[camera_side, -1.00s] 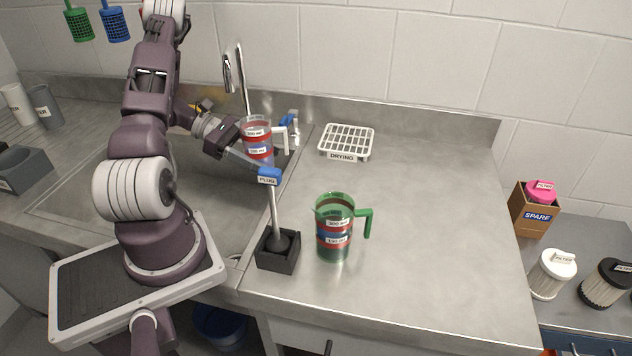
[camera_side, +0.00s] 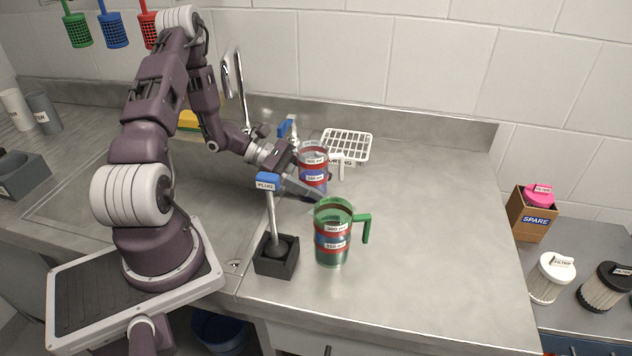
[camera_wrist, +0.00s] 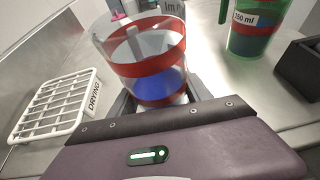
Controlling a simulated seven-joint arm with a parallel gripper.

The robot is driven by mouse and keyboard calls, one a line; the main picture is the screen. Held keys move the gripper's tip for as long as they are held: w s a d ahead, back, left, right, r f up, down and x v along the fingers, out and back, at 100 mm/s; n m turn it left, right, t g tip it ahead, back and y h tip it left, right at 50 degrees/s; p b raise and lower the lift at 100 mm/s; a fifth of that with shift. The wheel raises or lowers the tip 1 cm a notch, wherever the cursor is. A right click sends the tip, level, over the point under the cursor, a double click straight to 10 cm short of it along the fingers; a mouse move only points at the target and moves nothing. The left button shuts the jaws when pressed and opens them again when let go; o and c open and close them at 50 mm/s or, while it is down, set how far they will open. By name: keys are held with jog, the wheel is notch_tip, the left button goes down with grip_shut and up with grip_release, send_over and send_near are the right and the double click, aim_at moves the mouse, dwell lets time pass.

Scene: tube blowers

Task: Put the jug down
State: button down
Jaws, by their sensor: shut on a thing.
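The clear jug (camera_side: 313,170) with red bands, a white handle and some blue liquid is in my gripper (camera_side: 308,190). It looks upright, over the counter to the right of the sink. In the wrist view the jug (camera_wrist: 145,62) stands between my fingers, which are shut on it. Its base is mostly hidden behind my gripper, so I cannot tell whether it touches the counter. The green jug (camera_side: 332,235), with dark liquid and red bands, stands on the counter (camera_side: 430,220) in front of it; it also shows in the wrist view (camera_wrist: 252,28).
The white DRYING rack (camera_side: 347,144) is behind the held jug. The PLUG tool (camera_side: 268,205) stands in a black holder (camera_side: 276,262) left of the green jug. The counter to the right is clear. A SPARE box (camera_side: 533,215) and filters stand beyond its right edge.

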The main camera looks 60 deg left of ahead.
jog(key=shift+f, duration=0.15)
jog(key=shift+c, duration=2.3)
grip_release()
jog(key=shift+o, duration=0.7)
jog(key=v, duration=0.4)
jog(key=s+v, duration=0.1)
jog(key=v, duration=0.2)
jog(key=shift+d+f, duration=0.15)
jog(key=shift+f, duration=0.2)
